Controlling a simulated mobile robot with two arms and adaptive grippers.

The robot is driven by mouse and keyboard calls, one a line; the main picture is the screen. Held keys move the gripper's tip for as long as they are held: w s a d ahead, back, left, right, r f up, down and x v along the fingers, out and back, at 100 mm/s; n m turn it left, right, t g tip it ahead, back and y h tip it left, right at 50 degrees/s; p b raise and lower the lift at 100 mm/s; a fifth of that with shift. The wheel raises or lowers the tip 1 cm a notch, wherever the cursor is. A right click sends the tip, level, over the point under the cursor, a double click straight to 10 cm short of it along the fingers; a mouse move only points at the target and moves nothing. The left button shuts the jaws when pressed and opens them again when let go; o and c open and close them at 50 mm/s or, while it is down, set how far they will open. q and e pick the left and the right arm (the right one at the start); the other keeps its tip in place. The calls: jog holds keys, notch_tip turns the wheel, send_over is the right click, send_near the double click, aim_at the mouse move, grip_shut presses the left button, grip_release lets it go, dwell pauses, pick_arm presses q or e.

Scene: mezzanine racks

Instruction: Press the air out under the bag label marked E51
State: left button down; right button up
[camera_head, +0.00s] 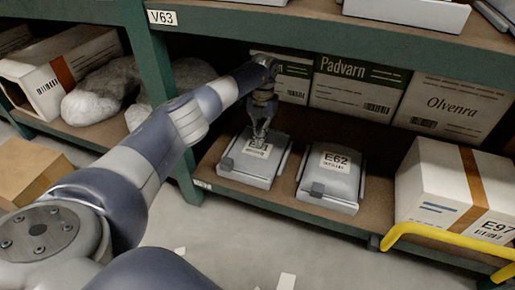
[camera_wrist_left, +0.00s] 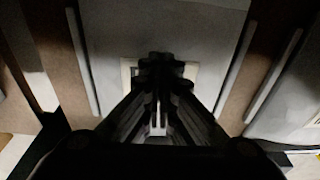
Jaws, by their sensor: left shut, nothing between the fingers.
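A grey bag (camera_head: 247,172) lies flat on the lower shelf, and it fills the middle of the left wrist view (camera_wrist_left: 200,30). Its pale label (camera_head: 257,150) is mostly covered by my left gripper (camera_head: 259,143), so I cannot read its marking. In the left wrist view, the edges of the label (camera_wrist_left: 127,72) show around the fingers of my left gripper (camera_wrist_left: 160,85). The left gripper is shut and empty, its tips over the label; I cannot tell whether they touch it. My right gripper is not in view.
A second grey bag (camera_head: 331,182) with a label marked E62 (camera_head: 336,162) lies to the right. A white box (camera_head: 430,185) marked E97 and a yellow rail (camera_head: 440,233) are farther right. Cartons (camera_head: 357,88) stand behind, under an upper shelf (camera_head: 340,30). A green post (camera_head: 165,90) stands left.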

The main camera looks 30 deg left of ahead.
pick_arm(q)
jog(key=shift+w+a+r, duration=0.1)
jog(key=shift+w+r, duration=0.1)
jog(key=shift+r, duration=0.1)
notch_tip(320, 180, up, 12)
jog(key=w, duration=0.1)
jog(key=shift+a, duration=0.15)
jog(key=shift+f, duration=0.2)
dwell(0.6)
